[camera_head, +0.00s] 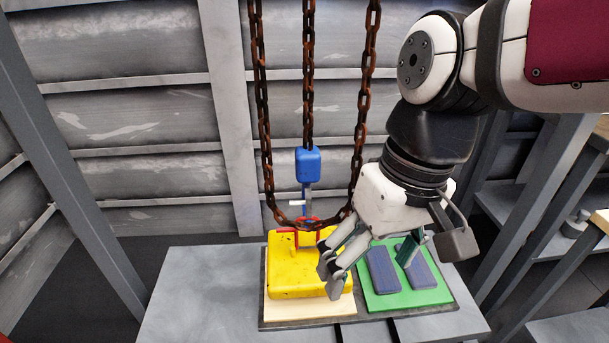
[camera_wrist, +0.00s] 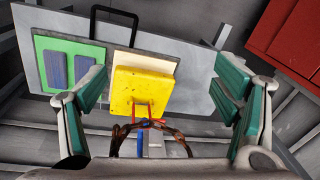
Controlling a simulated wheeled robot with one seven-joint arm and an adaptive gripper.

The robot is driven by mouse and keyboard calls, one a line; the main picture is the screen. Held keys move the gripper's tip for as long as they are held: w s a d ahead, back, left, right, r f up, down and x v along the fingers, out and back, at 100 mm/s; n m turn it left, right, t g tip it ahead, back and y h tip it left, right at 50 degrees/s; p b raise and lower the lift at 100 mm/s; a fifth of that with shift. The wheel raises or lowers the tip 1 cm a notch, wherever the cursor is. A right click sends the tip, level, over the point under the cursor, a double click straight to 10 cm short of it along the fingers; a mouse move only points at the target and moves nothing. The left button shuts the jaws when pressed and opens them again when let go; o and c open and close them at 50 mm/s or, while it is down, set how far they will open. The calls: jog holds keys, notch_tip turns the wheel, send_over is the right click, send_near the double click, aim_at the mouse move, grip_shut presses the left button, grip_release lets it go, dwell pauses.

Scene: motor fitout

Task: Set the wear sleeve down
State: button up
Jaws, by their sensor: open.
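My gripper (camera_head: 372,264) is open and appears empty, over the right part of the table. In the wrist view its green-padded fingers (camera_wrist: 160,92) stand wide apart, with a yellow block (camera_wrist: 145,91) showing between them. In the head view the yellow block (camera_head: 285,272) rests on a cream pad (camera_head: 300,308), left of the gripper. A red bracket (camera_head: 307,222) is at its back. Two dark blue slabs (camera_head: 382,269) lie on a green mat (camera_head: 385,299), behind and below the fingers. I cannot tell for sure which thing is the wear sleeve.
Rusty chains (camera_head: 308,90) hang behind the table, one with a blue block (camera_head: 308,164); the side chains loop down near the red bracket. The grey table (camera_head: 200,290) is bare at left. Shelving and posts (camera_head: 540,200) stand to the right.

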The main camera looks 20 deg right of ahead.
jog(key=s+r+h, duration=0.1)
jog(key=s, duration=0.6)
jog(key=shift+s+d, duration=0.3)
jog(key=shift+s, duration=0.1)
notch_tip(320, 180, up, 30)
jog(key=t+p, duration=0.3)
jog(key=p, duration=2.5)
jog(key=shift+d+t, duration=0.25)
jog(key=shift+t, duration=0.05)
